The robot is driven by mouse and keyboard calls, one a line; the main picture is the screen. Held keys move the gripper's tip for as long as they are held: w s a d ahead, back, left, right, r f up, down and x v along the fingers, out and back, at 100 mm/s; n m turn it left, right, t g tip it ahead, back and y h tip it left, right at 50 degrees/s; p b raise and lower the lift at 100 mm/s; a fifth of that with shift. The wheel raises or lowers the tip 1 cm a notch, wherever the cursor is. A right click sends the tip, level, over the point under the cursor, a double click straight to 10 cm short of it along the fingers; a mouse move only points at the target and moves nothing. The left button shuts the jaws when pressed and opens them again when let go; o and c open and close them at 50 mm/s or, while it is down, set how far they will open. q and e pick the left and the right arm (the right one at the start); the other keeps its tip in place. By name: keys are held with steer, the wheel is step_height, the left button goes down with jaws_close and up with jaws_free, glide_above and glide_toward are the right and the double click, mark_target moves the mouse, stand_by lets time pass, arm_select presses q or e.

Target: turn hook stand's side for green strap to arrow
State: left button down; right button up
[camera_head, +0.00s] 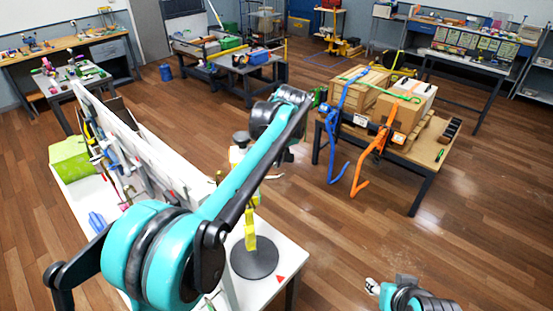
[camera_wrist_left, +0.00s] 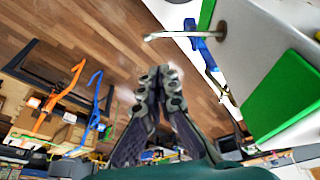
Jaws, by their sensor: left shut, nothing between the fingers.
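The hook stand (camera_head: 254,260) has a dark round base on the white table's near right corner. Its upper part is partly hidden by my left arm. A yellow strap (camera_head: 250,232) hangs at its post. A small red arrow mark (camera_head: 280,278) lies on the table just right of the base. I cannot make out a green strap on the stand. My left gripper shows in the left wrist view (camera_wrist_left: 158,76), shut and empty; in the head view my arm largely hides it. My right gripper (camera_head: 372,286) is low at the right, apart from the stand; its finger state is unclear.
A white upright board (camera_head: 150,150) with straps and tools stands left of my arm. A metal hook (camera_wrist_left: 185,35) with a blue strap and a green panel (camera_wrist_left: 284,98) show close by in the wrist view. Boxes with straps sit on a table (camera_head: 425,152); floor between is clear.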

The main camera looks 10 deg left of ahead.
arm_select(q)
steer(key=shift+d, duration=0.1)
steer(key=s+d+m+h+p, duration=0.1)
steer(key=s+m+h+p, duration=0.2)
steer(key=s+m, duration=0.9)
steer(key=shift+d+h, duration=0.3)
steer(key=shift+d, duration=0.1)
stand_by(0.4)
steer(key=shift+w, duration=0.1)
stand_by(0.5)
